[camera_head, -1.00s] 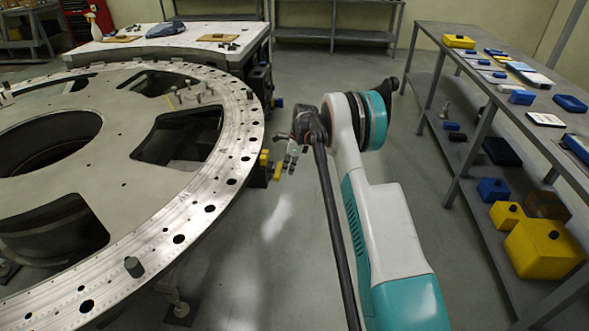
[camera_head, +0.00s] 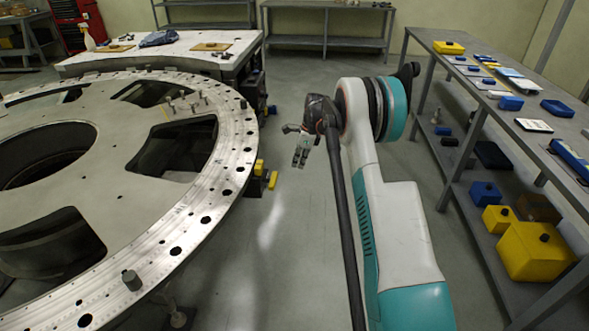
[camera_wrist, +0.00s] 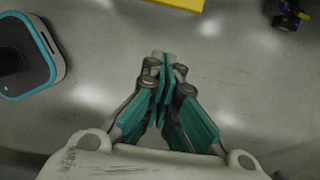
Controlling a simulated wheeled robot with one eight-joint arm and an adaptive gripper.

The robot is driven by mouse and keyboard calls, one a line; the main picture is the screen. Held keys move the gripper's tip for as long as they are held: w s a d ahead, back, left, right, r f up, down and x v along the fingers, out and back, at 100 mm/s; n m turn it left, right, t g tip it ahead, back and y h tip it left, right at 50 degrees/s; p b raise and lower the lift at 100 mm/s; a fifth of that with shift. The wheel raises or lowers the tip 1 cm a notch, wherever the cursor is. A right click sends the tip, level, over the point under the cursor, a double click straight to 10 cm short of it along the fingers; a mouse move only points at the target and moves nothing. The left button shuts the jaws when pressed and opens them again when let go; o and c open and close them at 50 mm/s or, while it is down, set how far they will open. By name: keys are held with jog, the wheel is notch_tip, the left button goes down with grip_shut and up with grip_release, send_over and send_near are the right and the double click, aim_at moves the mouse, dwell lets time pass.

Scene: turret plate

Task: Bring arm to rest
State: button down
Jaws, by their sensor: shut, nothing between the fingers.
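My gripper (camera_head: 300,164) hangs from my folded arm over open floor, between the turret plate and the right-hand shelf table. In the wrist view my gripper (camera_wrist: 166,62) has its teal-padded fingers together, with nothing between them, above bare grey floor. The large round turret plate (camera_head: 125,194) fills the left of the head view, and my gripper is apart from its rim.
A long grey shelf table (camera_head: 505,120) with blue and yellow items stands on the right. A yellow block (camera_head: 273,180) sits beside the plate's rim. A worktable (camera_head: 206,45) stands behind the plate. The floor (camera_head: 300,225) between is clear.

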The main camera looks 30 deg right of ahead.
jog(key=shift+v, duration=0.8)
jog(key=s+a+r+n+t, duration=0.1)
jog(key=s+a+r+n, duration=0.3)
jog(key=a+r, duration=0.3)
jog(key=s+a+r+n+t+h, duration=0.1)
jog(key=s+a+r+n, duration=0.35)
jog(key=r, duration=0.45)
jog(key=s+a+r+n+t, duration=0.1)
jog(key=s+a+r+n, duration=0.35)
jog(key=r, duration=0.35)
jog(key=s+a+r+n+t, duration=0.1)
jog(key=s+a+r+n, duration=0.2)
jog(key=s, duration=0.4)
jog(key=s+a+n, duration=0.3)
jog(key=s+a, duration=0.1)
jog(key=s, duration=0.3)
jog(key=s+a+f+n, duration=0.1)
jog(key=s+f+n, duration=0.1)
jog(key=s, duration=0.6)
jog(key=s+a+f+n+t+h, duration=0.1)
jog(key=s+f+n, duration=0.2)
jog(key=s, duration=0.4)
jog(key=shift+s+n+t, duration=0.3)
jog(key=shift+s+n, duration=0.1)
